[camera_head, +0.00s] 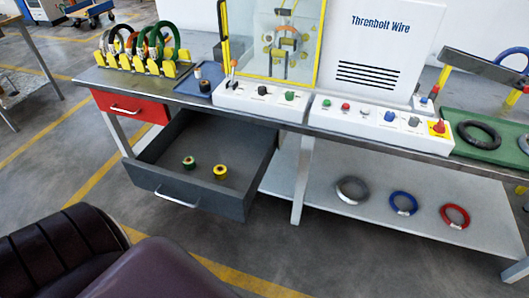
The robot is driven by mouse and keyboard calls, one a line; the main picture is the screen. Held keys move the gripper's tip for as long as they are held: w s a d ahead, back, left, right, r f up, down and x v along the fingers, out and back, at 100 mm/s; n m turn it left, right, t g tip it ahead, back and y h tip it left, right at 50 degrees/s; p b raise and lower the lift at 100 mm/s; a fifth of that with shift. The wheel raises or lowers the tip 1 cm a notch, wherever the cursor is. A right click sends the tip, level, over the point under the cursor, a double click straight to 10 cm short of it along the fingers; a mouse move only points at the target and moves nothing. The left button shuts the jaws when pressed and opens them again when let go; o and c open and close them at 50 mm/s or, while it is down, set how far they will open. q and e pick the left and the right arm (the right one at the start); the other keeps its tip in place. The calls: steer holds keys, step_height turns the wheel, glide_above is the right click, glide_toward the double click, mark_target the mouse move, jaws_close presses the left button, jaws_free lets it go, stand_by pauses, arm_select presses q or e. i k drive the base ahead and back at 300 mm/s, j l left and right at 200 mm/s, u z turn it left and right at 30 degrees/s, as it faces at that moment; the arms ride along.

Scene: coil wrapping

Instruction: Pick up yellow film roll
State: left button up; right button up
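The yellow film roll (220,171) stands in the open grey drawer (178,202) under the workbench, toward the right of the drawer's middle. A green film roll (189,162) stands to its left, a short gap apart. Both have a dark hole in the top and nothing covers them. Neither of my grippers shows in the head view.
A closed red drawer (130,105) is left of the open one. The workbench (170,93) carries colored coils on a rack (145,65) and white button panels (380,120). Several coils lie on the lower shelf (330,215). A green tray (480,152) holds a black coil.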

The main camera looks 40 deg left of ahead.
mark_target(220, 173)
steer(key=j+z, duration=0.3)
steer(key=j, duration=0.3)
steer(key=j+z, duration=0.25)
steer(key=j, duration=0.35)
steer(key=k+j+z, duration=0.3)
steer(key=j, duration=0.25)
steer(key=i, duration=0.1)
